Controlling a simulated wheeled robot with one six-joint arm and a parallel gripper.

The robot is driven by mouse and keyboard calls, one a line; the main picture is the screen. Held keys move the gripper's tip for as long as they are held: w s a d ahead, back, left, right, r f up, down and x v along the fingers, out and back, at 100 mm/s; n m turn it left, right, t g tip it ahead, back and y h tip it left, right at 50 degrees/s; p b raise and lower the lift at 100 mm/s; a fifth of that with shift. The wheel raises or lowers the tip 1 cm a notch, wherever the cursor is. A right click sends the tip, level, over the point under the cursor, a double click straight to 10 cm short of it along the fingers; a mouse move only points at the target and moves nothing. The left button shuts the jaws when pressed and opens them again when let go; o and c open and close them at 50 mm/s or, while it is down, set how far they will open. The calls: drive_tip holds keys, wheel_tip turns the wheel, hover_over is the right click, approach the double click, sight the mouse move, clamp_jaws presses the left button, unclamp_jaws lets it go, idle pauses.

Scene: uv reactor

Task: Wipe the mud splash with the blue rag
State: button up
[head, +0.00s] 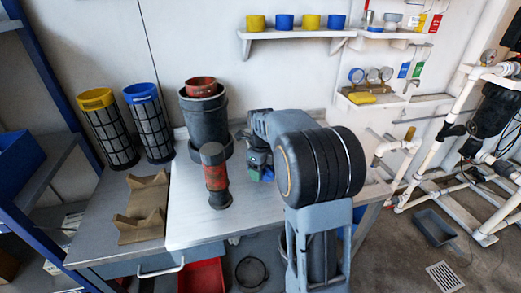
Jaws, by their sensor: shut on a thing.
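My gripper (257,172) is small and partly hidden behind my arm. It points down over the metal worktop, to the right of the dark cylinder. It is shut on the blue rag (268,174), of which only a small blue bit shows at the fingers. I cannot tell whether the rag touches the worktop. I see no mud splash; my arm covers part of the worktop's right side.
On the worktop (190,225) stand a black canister (205,120) and a red-and-grey cylinder (216,180) close left of my gripper. Yellow-topped (108,130) and blue-topped (150,125) filters and a notched brown cradle (142,205) are further left. White pipes (440,125) stand right.

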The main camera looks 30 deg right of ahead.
drive_tip(key=shift+d+r+p, duration=0.3)
drive_tip(key=shift+r+p, duration=0.35)
drive_tip(key=shift+r, duration=0.25)
drive_tip(key=shift+s+r+p, duration=0.1)
drive_tip(key=shift+r+p, duration=1.6)
drive_tip(key=shift+r, duration=0.25)
